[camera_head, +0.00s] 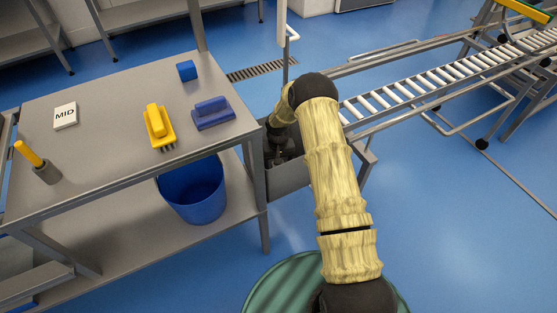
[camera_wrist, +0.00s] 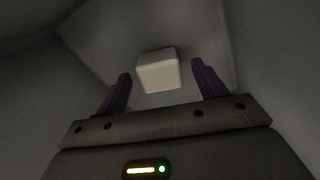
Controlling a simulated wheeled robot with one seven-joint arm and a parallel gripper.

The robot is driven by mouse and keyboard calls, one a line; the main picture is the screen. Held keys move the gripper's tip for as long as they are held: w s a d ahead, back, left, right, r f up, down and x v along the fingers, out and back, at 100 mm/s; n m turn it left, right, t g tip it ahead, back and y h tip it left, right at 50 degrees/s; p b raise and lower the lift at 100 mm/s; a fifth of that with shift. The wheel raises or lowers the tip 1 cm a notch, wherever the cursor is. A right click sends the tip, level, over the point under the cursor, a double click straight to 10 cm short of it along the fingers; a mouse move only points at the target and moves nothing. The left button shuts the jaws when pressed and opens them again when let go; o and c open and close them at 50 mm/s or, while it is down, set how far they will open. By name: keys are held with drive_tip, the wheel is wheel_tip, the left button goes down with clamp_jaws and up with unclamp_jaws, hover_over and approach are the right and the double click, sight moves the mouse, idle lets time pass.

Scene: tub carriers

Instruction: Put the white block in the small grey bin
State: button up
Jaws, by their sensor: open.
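A white block (camera_wrist: 158,72) shows in the wrist view, between and just beyond the two dark fingers of my gripper (camera_wrist: 161,86). The fingers are apart, with a gap on each side of the block. Grey walls and a floor surround the block, which appears to lie inside the small grey bin (camera_head: 290,181). In the head view the bin stands at the right end of the table. My arm reaches down into it, and the bin's near wall and my wrist hide the block there.
A blue bucket (camera_head: 192,190) stands below. A roller conveyor (camera_head: 430,85) lies right of the bin.

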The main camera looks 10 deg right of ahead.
wheel_tip(320, 180, up, 15)
drive_tip(key=p, duration=0.2)
drive_tip(key=shift+r, duration=0.15)
idle(0.4)
drive_tip(key=s+r+t, duration=0.1)
drive_tip(key=s+r, duration=0.7)
drive_tip(key=s, duration=0.6)
drive_tip(key=s+r+t, duration=0.2)
drive_tip(key=s+r, duration=0.7)
drive_tip(key=s, duration=0.4)
wheel_tip(320, 180, up, 23)
drive_tip(key=p, duration=2.3)
drive_tip(key=shift+s, duration=0.4)
drive_tip(key=shift+f, duration=0.1)
